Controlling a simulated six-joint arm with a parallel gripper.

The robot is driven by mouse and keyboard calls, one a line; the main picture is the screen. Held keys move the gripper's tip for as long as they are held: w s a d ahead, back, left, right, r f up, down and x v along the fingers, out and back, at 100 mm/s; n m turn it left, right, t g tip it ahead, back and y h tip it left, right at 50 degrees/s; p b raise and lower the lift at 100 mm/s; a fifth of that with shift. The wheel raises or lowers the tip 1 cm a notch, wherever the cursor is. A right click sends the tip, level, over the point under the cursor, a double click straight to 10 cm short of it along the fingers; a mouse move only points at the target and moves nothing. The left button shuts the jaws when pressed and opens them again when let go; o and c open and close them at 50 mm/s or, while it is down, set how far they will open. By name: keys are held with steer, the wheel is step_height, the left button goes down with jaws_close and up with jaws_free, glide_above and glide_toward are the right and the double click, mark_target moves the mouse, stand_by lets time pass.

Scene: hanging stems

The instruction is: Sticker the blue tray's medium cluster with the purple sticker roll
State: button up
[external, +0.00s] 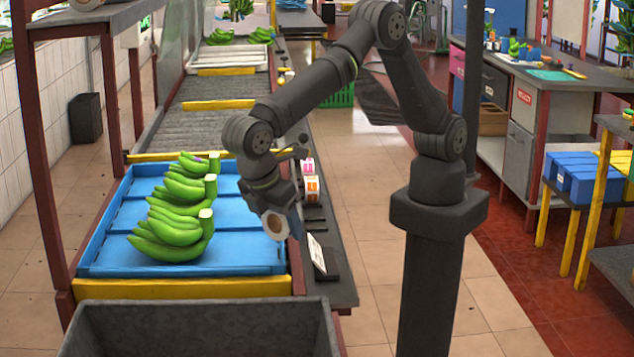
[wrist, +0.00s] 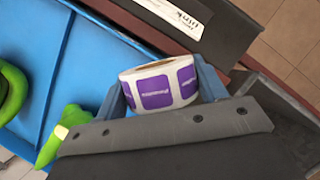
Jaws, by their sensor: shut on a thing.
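My gripper (wrist: 160,100) is shut on the purple sticker roll (wrist: 158,86), a white roll with purple labels, seen between the fingers in the wrist view. In the external view the roll (external: 275,226) is held above the right part of the blue tray (external: 180,271). Several green banana clusters stand in a row along the tray, from the large near cluster (external: 168,236) to smaller ones (external: 186,188) farther back. The gripper is to the right of the clusters and apart from them. I cannot tell for sure which cluster is the medium one.
Other sticker rolls, one pink (external: 308,167) and one orange (external: 312,188), stand on the ledge right of the tray. A white label card (external: 317,255) on a dark stand is near the tray's right edge. A dark bin (external: 200,329) stands in front. The tray's right side is bare.

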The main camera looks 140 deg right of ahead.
steer(key=d+r+n+t+h, duration=0.1)
steer(key=d+r+n+h, duration=0.15)
steer(key=d+n, duration=0.6)
step_height(320, 180, up, 5)
steer(key=n+t+h, duration=0.2)
steer(key=n+t, duration=0.4)
steer(key=n, duration=1)
glide_above(192, 181)
steer(key=shift+y, duration=0.25)
steer(key=shift+f, duration=2.95)
steer(key=shift+s+f, duration=0.1)
steer(key=shift+f, duration=0.2)
step_height(192, 181, up, 7)
